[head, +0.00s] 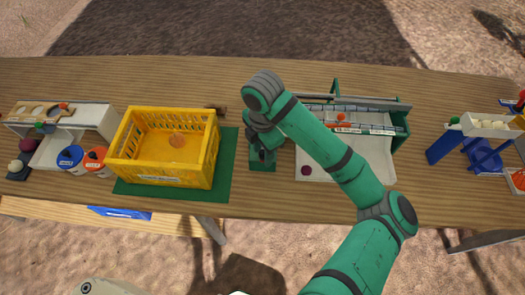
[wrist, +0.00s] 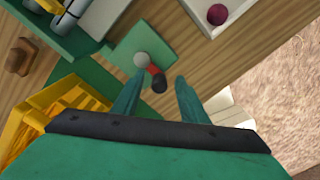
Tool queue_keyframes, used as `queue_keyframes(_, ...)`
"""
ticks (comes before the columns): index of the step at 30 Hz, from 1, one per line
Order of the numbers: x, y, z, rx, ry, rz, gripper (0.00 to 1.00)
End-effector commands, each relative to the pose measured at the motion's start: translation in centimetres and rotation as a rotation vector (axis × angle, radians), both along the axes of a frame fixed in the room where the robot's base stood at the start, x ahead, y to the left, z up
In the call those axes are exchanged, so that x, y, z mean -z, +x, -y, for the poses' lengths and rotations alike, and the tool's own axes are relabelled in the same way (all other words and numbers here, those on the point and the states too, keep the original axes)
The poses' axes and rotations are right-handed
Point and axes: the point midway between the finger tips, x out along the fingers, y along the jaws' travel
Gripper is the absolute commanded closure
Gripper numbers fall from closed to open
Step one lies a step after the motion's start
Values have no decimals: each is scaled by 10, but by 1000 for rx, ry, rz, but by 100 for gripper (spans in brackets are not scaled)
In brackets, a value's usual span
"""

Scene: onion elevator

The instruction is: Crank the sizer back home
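The crank shows in the wrist view as a grey hub (wrist: 141,59) with a short red arm and a dark handle knob (wrist: 158,83), over a green plate (wrist: 133,43). My gripper (wrist: 157,87) is open, its two fingers on either side of the dark knob with gaps showing. Whether the knob is deep between the fingers or below them I cannot tell. In the head view my gripper (head: 262,152) points down over the small green plate (head: 262,164), and it hides the crank. The sizer (head: 400,122), with green side walls, bars and a white tray (head: 375,171), stands just right.
A yellow crate (head: 160,180) with an onion inside stands on a green mat (head: 228,165) left of my gripper. A purple onion (head: 306,171) lies in the white tray. A small brown block (head: 216,108) lies behind the crate. Blue and orange tubs (head: 70,160) stand far left.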

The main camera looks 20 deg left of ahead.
Motion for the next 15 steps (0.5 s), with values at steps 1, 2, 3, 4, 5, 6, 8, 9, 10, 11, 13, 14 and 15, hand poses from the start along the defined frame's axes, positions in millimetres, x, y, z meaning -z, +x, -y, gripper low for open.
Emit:
queue_keyframes(1,0,0,0,0,1,1,60)
queue_keyframes(2,0,0,0,0,1,1,60)
queue_keyframes(3,0,0,0,0,1,1,60)
queue_keyframes(4,0,0,0,0,0,1,60)
queue_keyframes(5,0,0,0,0,0,1,60)
queue_keyframes(6,0,0,0,0,0,1,60)
queue_keyframes(8,0,0,0,0,0,1,60)
queue_keyframes(9,0,0,0,0,0,1,60)
queue_keyframes(10,0,0,0,0,0,1,60)
queue_keyframes(11,-1,0,0,0,1,2,60)
queue_keyframes(13,-2,1,0,0,0,3,60)
queue_keyframes(14,-4,1,0,0,0,3,60)
queue_keyframes(15,-6,1,0,0,0,4,60)
